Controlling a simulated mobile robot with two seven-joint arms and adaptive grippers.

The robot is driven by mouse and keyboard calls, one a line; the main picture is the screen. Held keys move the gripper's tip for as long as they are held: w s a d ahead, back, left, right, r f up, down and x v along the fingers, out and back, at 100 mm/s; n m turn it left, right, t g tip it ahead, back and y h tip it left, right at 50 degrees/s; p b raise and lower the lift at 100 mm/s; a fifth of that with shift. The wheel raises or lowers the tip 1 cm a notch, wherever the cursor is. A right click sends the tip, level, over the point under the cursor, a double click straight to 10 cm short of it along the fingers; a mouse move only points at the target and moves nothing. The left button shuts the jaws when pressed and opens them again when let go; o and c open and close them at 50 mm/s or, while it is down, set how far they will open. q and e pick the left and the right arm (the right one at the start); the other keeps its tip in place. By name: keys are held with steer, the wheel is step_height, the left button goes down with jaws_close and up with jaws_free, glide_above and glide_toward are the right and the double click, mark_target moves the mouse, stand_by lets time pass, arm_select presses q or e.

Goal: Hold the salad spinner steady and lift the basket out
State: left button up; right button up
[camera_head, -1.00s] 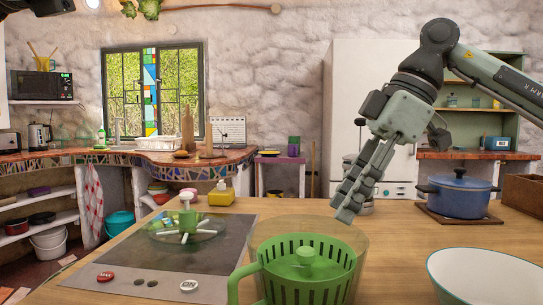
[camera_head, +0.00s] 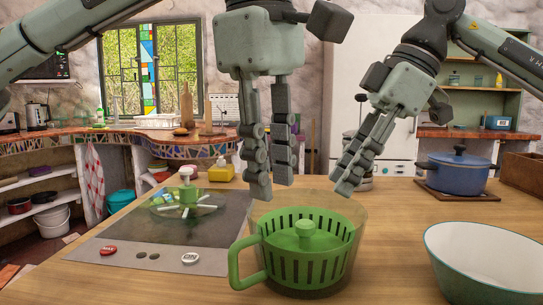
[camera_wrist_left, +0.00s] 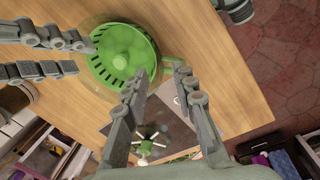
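The salad spinner is a clear bowl (camera_head: 362,225) with a green slotted basket (camera_head: 322,262) sitting inside it on the wooden counter. The basket has a central green knob (camera_head: 306,232). A green loop handle (camera_head: 240,262) sticks out at the left. My left gripper (camera_head: 271,191) is open and empty, pointing down above the handle side. In the left wrist view its fingers (camera_wrist_left: 162,75) are apart, near the handle (camera_wrist_left: 172,62). My right gripper (camera_head: 340,186) is behind the bowl's right rim, fingers angled down; in the left wrist view they show a gap with nothing between.
A white bowl (camera_head: 490,260) is at the front right. A blue pot (camera_head: 458,172) stands behind it. A yellow object (camera_head: 222,173) is at the back edge.

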mark_target(276, 233)
arm_select(q)
steer(key=f, duration=0.7)
steer(key=shift+w+d+f, duration=0.25)
steer(key=shift+w, duration=0.1)
steer(key=shift+c, duration=0.3)
jaws_close()
